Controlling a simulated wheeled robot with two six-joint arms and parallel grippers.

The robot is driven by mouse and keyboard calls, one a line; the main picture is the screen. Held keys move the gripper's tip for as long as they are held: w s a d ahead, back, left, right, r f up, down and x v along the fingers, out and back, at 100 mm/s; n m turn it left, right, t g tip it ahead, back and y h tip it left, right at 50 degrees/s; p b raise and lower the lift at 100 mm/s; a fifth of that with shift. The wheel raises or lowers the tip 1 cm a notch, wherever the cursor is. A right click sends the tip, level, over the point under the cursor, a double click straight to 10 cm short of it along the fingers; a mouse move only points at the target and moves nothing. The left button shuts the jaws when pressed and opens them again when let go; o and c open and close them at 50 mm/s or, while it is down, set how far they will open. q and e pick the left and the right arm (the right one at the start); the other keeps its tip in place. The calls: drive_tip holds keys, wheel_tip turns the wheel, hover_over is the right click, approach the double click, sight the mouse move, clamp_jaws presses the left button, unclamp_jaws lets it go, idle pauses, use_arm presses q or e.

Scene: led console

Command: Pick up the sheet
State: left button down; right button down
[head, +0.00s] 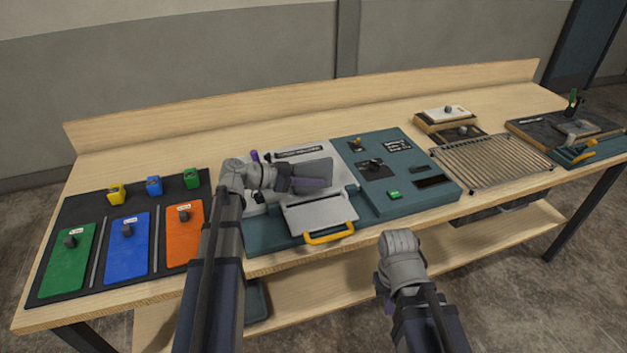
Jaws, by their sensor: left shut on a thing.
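A flat grey sheet (318,169) shows at the white-and-teal machine in the middle of the bench. My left gripper (318,184) reaches in from the left over this machine, its dark purple fingers shut on the near part of the sheet. The fingers and wrist hide part of the sheet, and I cannot tell whether it is lifted clear. The machine's light grey flap (318,214) with a yellow handle (330,234) lies at its front. My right gripper (386,302) hangs in front of the bench edge, away from the sheet; its fingers are mostly hidden behind the wrist.
A black mat (88,222) on the left holds green, blue and orange plates with knobs, and small coloured blocks behind them. A teal control console (408,207) stands right of the machine. Further right are a wire rack (490,162) and a dark board with tools (535,128).

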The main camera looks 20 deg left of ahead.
use_arm(q)
wheel_tip(320, 180, up, 15)
drive_tip(key=p, duration=1.4)
wheel_tip(320, 180, down, 3)
drive_tip(key=b, duration=0.3)
drive_tip(key=shift+f, duration=0.15)
drive_tip(key=shift+r, duration=0.2)
